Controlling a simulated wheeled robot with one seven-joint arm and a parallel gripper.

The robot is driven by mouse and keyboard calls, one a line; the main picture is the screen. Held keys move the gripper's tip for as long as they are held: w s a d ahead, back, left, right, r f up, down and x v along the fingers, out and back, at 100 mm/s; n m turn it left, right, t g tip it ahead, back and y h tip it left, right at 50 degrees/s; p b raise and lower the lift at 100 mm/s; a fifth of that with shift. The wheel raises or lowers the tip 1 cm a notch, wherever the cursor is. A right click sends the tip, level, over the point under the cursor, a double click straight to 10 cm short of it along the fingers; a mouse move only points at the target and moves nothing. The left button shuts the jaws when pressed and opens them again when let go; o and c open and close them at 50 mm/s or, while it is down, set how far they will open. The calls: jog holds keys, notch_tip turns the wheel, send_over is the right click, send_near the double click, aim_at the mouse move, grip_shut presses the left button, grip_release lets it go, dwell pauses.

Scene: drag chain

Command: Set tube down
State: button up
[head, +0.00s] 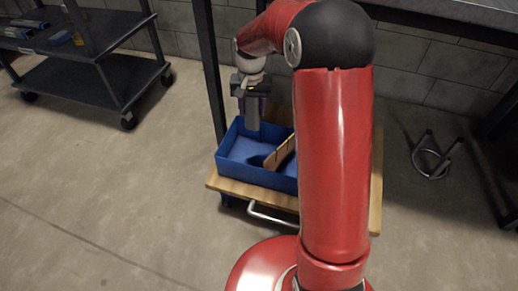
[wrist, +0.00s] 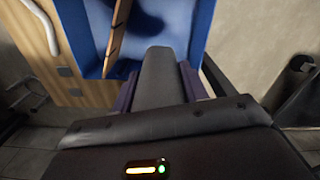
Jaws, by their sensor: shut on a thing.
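My gripper (head: 252,106) is shut on a grey tube (head: 253,115), which points down over the blue bin (head: 229,168). In the wrist view the tube (wrist: 161,75) runs out from between my gripper's two purple-edged fingers (wrist: 157,85) toward the bin (wrist: 204,30). The tube's lower end is at or just above the bin's left compartment; I cannot tell whether it touches the floor of the bin. My red arm hides the bin's right part in the head view.
The bin stands on a wooden-topped cart (head: 213,181) with a metal handle (head: 270,215). A wooden divider (head: 280,152) lies across the bin, beside the tube. A dark post (head: 208,65) rises close behind the cart's left. A black shelf cart (head: 110,75) stands at far left.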

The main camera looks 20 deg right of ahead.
notch_tip(320, 180, down, 16)
jog(key=b, duration=0.2)
jog(key=shift+f+b, duration=0.25)
jog(key=shift+b, duration=0.15)
jog(key=shift+f, duration=0.1)
jog(key=o, duration=1.1)
jog(key=shift+c, duration=0.2)
